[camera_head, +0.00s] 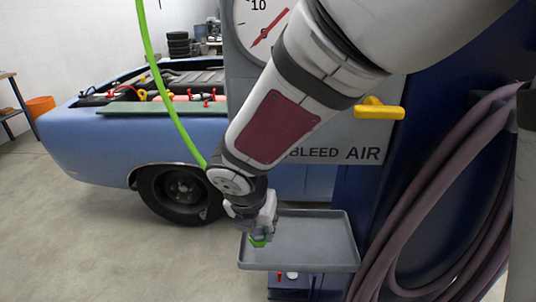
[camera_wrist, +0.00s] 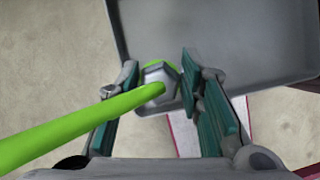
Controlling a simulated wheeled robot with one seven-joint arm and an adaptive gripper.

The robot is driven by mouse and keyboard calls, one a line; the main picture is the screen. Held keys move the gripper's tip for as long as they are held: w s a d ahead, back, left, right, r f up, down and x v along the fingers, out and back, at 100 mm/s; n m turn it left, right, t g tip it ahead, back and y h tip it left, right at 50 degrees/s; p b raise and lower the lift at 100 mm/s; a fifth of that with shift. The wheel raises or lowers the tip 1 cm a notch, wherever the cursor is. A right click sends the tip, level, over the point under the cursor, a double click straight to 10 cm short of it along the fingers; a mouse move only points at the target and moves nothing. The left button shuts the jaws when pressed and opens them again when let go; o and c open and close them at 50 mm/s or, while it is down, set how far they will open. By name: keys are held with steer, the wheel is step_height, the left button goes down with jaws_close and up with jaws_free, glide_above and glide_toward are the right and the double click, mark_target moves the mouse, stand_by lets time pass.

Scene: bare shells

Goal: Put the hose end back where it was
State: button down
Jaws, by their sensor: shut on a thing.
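The hose end, a grey hex fitting with a green rim (camera_wrist: 158,75), sits between the pads of my gripper (camera_wrist: 160,82) in the wrist view. My gripper is shut on it. The bright green hose (camera_wrist: 75,127) runs from the fitting toward the lower left. In the head view the hose (camera_head: 168,95) hangs from above and passes behind my arm. My gripper (camera_head: 257,231) is over the left part of the grey tray (camera_head: 315,249), with the green hose end (camera_head: 259,242) at its tips. I cannot tell whether the hose end touches the tray.
A panel with a gauge (camera_head: 262,25), "BLEED AIR" lettering and a yellow handle (camera_head: 380,109) stands behind my arm. Thick mauve hoses (camera_head: 430,200) hang at the right. A blue car (camera_head: 95,137) with its engine bay open is at the left. The tray's right part is empty.

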steer(key=shift+w+d+f, duration=0.2)
steer(key=shift+w+d, duration=0.45)
steer(key=shift+w, duration=0.25)
steer(key=shift+f+b, duration=0.4)
steer(key=shift+f, duration=1.25)
steer(key=shift+f, duration=0.2)
steer(key=c, duration=1.1)
jaws_free()
steer(key=shift+r, duration=0.1)
